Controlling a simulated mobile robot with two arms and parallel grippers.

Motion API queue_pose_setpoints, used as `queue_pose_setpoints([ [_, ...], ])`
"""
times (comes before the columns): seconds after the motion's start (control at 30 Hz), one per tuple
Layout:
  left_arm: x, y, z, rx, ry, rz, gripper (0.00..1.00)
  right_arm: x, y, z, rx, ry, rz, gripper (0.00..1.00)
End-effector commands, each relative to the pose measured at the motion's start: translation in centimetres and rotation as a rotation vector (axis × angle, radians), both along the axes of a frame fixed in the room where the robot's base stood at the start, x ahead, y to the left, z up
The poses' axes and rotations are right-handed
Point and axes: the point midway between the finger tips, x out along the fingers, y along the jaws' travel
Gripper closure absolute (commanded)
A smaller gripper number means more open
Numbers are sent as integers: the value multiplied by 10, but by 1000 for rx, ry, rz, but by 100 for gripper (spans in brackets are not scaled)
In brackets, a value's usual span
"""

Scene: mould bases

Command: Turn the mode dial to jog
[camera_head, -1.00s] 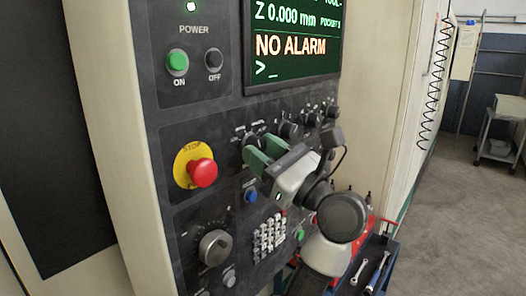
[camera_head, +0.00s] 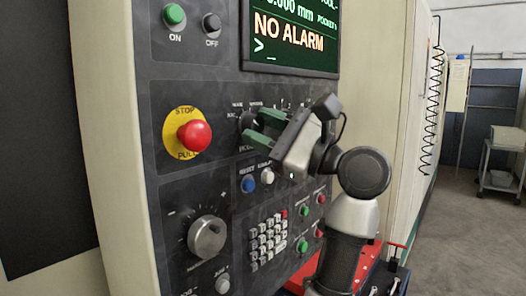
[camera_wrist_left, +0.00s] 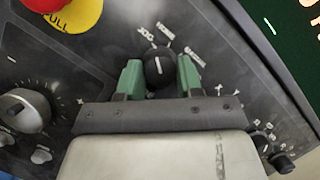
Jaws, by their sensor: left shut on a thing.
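The mode dial is a black knob (camera_wrist_left: 158,70) with a white pointer line and white labels around its upper side. In the wrist view the pointer aims about straight up, and the label that reads JOG (camera_wrist_left: 147,38) lies up and left of the knob. My left gripper (camera_wrist_left: 160,80) has one green finger on each side of the knob and is shut on it. In the head view the left gripper (camera_head: 256,128) reaches the panel from the right, and the dial (camera_head: 245,121) is partly hidden behind its fingers. My right gripper is not in view.
A red stop button (camera_head: 194,136) on a yellow disc sits left of the dial. A larger silver-rimmed knob (camera_head: 207,237), a keypad (camera_head: 267,242) and small push buttons lie below. The screen (camera_head: 292,35) above reads NO ALARM.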

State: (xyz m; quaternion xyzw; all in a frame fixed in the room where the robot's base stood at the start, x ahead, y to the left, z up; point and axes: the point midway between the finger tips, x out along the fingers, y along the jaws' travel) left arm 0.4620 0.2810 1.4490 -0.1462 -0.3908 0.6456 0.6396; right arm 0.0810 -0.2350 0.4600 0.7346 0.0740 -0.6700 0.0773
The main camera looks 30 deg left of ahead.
Motion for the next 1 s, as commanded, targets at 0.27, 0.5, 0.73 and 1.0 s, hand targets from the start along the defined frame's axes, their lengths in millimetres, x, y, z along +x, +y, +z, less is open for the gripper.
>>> queue_pose_setpoints([
  [0.27,1,0,0,-8,-102,-1,88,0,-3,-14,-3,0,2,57],
  [0.5,1,0,1,-10,-125,-1,88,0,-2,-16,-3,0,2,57],
  [0.73,1,0,1,-10,-125,-1,88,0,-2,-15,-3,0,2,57],
  [1.0,1,0,1,-10,-124,0,39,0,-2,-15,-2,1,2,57],
])
